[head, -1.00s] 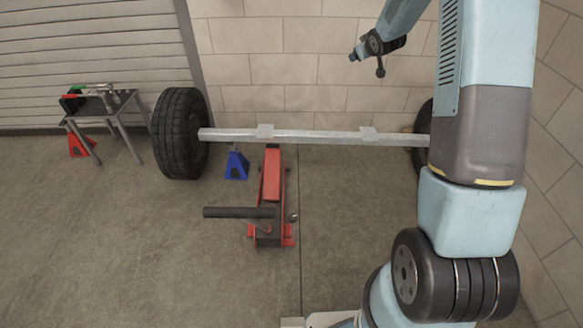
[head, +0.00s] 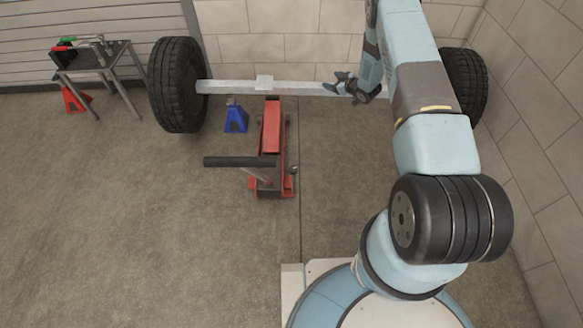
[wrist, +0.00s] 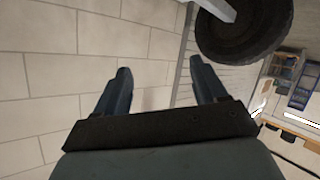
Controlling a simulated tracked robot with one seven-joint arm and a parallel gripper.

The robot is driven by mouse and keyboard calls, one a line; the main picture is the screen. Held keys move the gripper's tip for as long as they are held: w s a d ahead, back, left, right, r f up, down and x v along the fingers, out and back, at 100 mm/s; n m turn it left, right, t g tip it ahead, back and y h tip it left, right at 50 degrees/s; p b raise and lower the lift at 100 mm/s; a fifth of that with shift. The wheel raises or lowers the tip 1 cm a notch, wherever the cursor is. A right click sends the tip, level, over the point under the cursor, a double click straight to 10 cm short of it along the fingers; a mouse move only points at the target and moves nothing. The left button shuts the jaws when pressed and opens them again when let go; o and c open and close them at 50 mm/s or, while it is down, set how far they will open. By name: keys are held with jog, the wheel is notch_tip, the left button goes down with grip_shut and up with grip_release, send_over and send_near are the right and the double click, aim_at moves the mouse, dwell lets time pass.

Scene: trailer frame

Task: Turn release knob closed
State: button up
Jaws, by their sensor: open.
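A red floor jack (head: 272,130) stands on the floor left of the picture's middle in the head view, with a dark horizontal handle (head: 238,161) at its near end. A small grey knob (head: 293,170) shows at the right of the jack's near end; it looks like the release knob, but its setting is too small to tell. My gripper (head: 332,82) is open and empty, in front of the axle in the picture, up and to the right of the jack. In the wrist view my gripper (wrist: 160,68) has its fingers apart with only wall between them; the jack is not visible there.
A pale axle (head: 225,87) runs between a left tire (head: 177,85) and a right tire (head: 466,85). A blue stand (head: 236,119) is left of the jack. A small table (head: 95,58) and red stand (head: 75,98) are far left. Floor in front is clear.

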jog(key=s+a+f+n+y, duration=0.1)
jog(key=s+f, duration=0.2)
jog(key=f, duration=0.3)
jog(key=s+a+f+y, duration=0.1)
jog(key=s+f, duration=0.2)
jog(key=f, duration=0.2)
jog(key=n+g+y, duration=0.1)
jog(key=g+y, duration=0.3)
jog(key=y, duration=0.3)
send_near(293, 168)
jog(key=x, duration=1)
jog(key=shift+f, duration=0.25)
jog(key=shift+c, duration=0.3)
jog(key=c, duration=0.9)
jog(key=shift+m+t+h, duration=2.1)
jog(key=shift+t+h, duration=0.1)
jog(key=shift+t, duration=0.8)
